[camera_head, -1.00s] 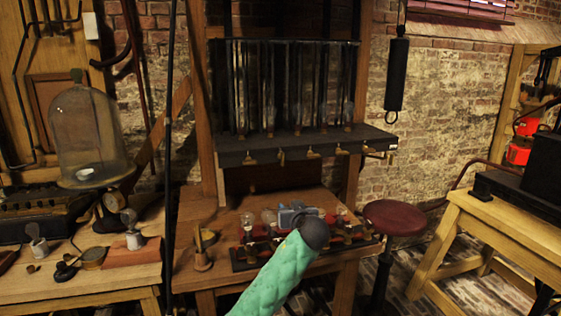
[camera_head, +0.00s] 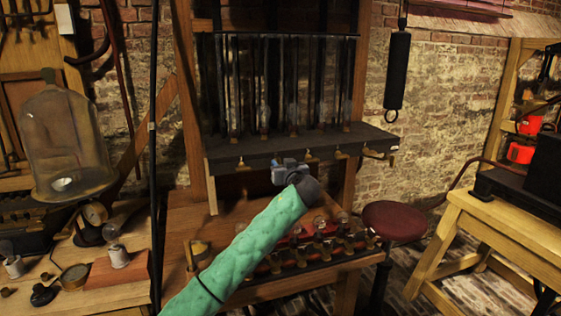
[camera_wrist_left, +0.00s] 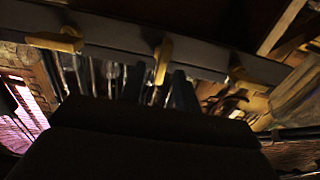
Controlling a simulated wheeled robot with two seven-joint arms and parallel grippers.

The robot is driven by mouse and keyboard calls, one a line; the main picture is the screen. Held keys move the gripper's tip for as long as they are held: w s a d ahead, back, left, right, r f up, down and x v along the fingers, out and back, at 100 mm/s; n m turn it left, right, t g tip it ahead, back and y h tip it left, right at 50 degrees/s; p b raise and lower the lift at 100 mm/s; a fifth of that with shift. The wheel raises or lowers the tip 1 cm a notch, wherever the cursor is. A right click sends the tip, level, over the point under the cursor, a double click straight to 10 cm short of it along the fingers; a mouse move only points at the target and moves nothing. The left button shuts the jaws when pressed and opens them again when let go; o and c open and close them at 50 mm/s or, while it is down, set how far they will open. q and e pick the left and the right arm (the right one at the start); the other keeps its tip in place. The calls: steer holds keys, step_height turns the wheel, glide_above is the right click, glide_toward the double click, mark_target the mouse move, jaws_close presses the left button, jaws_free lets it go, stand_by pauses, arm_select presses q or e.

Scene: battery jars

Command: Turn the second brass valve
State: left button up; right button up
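A row of small brass valves hangs under the front edge of the dark shelf (camera_head: 225,152), below the glass jars. The leftmost valve (camera_head: 241,165) and the third valve (camera_head: 309,157) show clearly in the head view. The second valve is mostly hidden there by my left gripper (camera_head: 284,166), which is raised just below the shelf edge. In the left wrist view, a brass valve (camera_wrist_left: 162,60) lies in line with the gap between two dark fingers (camera_wrist_left: 157,88). The fingers look apart; contact cannot be told. Other valves (camera_wrist_left: 55,40) show on either side. My right gripper is out of view.
The wooden bench (camera_head: 225,222) below carries a rack of small bulbs. A glass bell jar (camera_head: 65,140) stands at left, a red stool (camera_head: 392,220) at right. A black cylinder (camera_head: 396,75) hangs right of the shelf.

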arm_select(q)
steer(key=shift+w+a, duration=0.2)
steer(key=shift+w, duration=0.35)
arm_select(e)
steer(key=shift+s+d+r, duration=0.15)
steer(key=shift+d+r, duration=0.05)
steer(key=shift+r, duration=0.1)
arm_select(q)
jaws_close()
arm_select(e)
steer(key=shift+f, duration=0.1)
